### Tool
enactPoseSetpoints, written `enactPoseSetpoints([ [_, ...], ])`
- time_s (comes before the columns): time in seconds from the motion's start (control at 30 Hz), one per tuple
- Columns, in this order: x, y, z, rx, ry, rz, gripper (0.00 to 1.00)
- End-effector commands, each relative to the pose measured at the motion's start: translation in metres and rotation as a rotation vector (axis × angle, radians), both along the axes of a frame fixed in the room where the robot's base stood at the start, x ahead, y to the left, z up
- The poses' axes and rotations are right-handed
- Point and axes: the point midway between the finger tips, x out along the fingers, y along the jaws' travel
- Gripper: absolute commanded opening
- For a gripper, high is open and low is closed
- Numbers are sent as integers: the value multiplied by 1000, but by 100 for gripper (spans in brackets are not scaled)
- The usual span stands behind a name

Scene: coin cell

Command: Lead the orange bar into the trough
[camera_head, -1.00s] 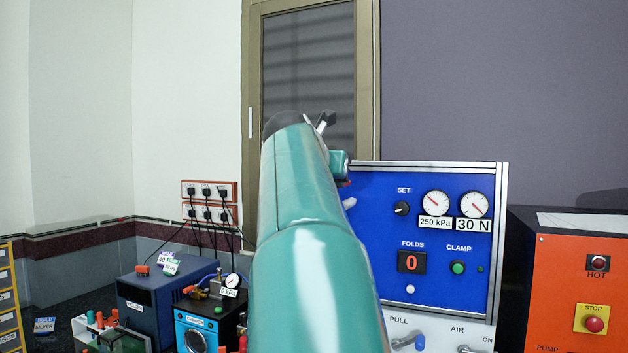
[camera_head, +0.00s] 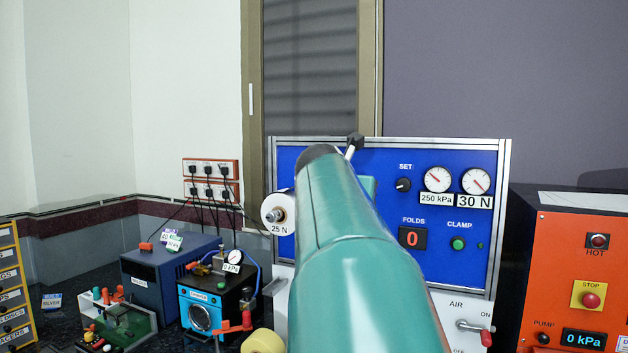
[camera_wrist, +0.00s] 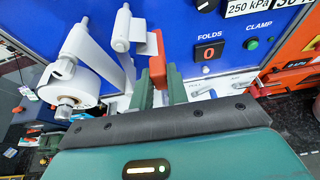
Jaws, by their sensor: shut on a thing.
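In the wrist view the orange bar (camera_wrist: 173,58) stands between the green fingers of my gripper (camera_wrist: 167,82), which is shut on it. A pale strip (camera_wrist: 148,46) reaches from a white roller (camera_wrist: 121,32) to the bar's left side; I cannot tell how they join. The bar is in front of the blue panel, left of the FOLDS display (camera_wrist: 209,53). In the head view my arm hides the bar and most of the gripper. I cannot make out the trough in either view.
A white roll (camera_head: 277,210) marked 25 N is left of my arm; it also shows in the wrist view (camera_wrist: 82,83). The blue panel (camera_head: 440,270) stands behind. An orange machine (camera_head: 560,265) is at right. Small devices crowd the bench at left.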

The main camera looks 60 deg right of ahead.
Motion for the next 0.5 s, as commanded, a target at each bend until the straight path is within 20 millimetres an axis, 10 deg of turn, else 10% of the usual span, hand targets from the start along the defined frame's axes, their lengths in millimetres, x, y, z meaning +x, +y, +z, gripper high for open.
enactPoseSetpoints([
  [0.5,1,-4,-70,1,1,-1,0],
])
